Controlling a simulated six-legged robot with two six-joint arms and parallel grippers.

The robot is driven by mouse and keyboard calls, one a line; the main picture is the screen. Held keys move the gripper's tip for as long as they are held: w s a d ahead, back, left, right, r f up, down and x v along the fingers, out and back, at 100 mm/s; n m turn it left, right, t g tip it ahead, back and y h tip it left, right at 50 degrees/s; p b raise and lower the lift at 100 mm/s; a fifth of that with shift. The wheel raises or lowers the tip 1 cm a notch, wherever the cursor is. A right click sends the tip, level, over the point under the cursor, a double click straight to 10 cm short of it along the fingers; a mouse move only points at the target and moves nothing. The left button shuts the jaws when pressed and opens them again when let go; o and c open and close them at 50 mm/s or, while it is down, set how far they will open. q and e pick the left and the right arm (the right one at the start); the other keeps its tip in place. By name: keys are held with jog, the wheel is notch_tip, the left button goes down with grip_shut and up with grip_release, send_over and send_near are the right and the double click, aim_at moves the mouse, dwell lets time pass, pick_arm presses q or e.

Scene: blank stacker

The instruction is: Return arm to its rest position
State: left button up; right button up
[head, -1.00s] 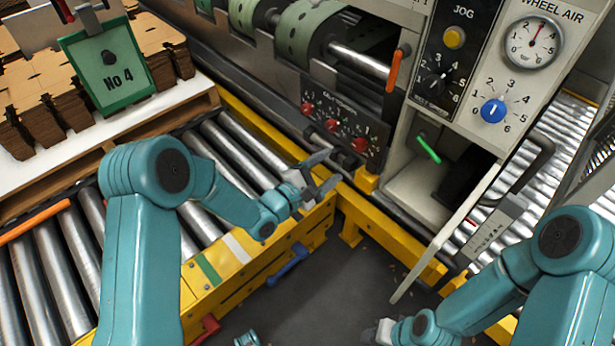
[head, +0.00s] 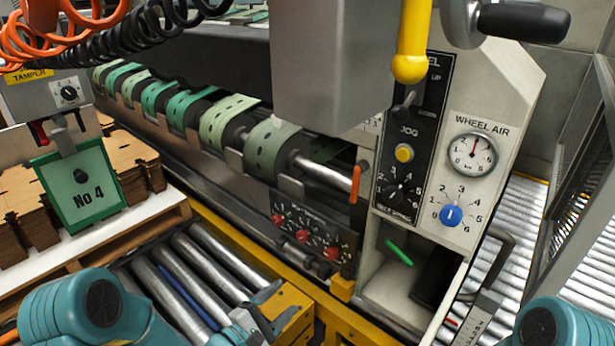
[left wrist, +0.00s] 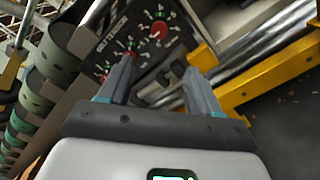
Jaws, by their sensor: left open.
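My left arm (head: 75,310) is teal and comes in at the lower left of the head view. My left gripper (head: 287,297) is open, with its grey fingers over the yellow frame end of the roller conveyor, below the panel of red knobs. In the left wrist view the two fingers (left wrist: 160,82) stand apart with nothing held between them, and the knob panel lies beyond. Part of my right arm (head: 553,325) shows at the lower right edge of the head view. My right gripper is out of the picture.
The red-knob panel (head: 312,235) and yellow rail (head: 230,240) are close to the left gripper. Rollers (head: 185,275) run beneath it. The control cabinet (head: 500,165) with an open compartment stands at right. Stacked cardboard blanks (head: 125,165) and a green "No 4" sign (head: 82,187) are at left.

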pick_arm(q)
jog(key=s+f+m+g+y, duration=0.2)
jog(key=s+f+g+y, duration=0.15)
jog(key=s+f, duration=0.35)
jog(key=s+f+m+g+y, duration=0.2)
jog(key=s+f+m+g, duration=0.15)
jog(key=s+f, duration=0.45)
jog(key=s+a+f+m+g+y, duration=0.1)
jog(key=s+f+m+g, duration=0.2)
jog(key=s+m+g, duration=0.15)
jog(key=s+a+f+m+g, duration=0.1)
jog(key=s+f+m+g, duration=0.2)
jog(key=s+m, duration=0.3)
notch_tip(320, 180, up, 26)
jog(key=p, duration=2.6)
jog(key=shift+w+r, duration=0.15)
jog(key=shift+r, duration=0.05)
jog(key=shift+d, duration=0.1)
